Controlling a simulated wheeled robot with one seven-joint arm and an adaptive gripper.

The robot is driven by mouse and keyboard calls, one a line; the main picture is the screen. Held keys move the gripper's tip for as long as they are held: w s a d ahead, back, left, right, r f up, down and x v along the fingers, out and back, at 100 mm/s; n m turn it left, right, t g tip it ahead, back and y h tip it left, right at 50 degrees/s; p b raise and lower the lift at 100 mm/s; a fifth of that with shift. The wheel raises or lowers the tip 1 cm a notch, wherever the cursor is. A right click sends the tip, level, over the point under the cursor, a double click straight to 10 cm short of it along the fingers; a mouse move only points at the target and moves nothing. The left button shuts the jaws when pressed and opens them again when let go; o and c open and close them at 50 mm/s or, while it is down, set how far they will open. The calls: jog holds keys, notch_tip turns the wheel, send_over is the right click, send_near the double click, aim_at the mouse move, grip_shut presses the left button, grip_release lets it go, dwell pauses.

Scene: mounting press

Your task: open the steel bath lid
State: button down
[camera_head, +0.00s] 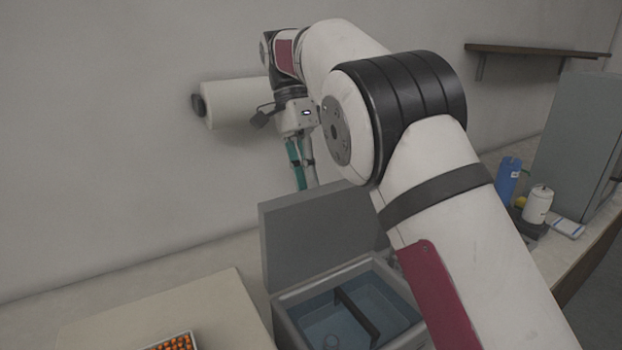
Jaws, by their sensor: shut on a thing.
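The steel bath (290,322) is a grey box on the worktop at the bottom middle. Its grey lid (315,235) stands up steeply at the back, so the bath is open. Bluish water and a dark bar across it show inside. My gripper (303,182) points down at the lid's top edge, with teal parts on its fingers. The fingertips are hidden behind the lid's upper edge. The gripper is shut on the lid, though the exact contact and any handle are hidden.
A tray of orange pieces (178,342) sits at the bottom left. A white roll (237,103) hangs on the wall behind my gripper. A blue bottle (508,178), a white bottle (538,205) and a grey cabinet (578,140) stand at the right. My arm hides part of the bench.

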jog(key=shift+a+f, duration=0.15)
jog(key=shift+f, duration=0.95)
jog(key=c, duration=1.7)
grip_release()
jog(key=shift+w, duration=0.15)
jog(key=shift+o, duration=0.2)
jog(key=shift+r, duration=0.3)
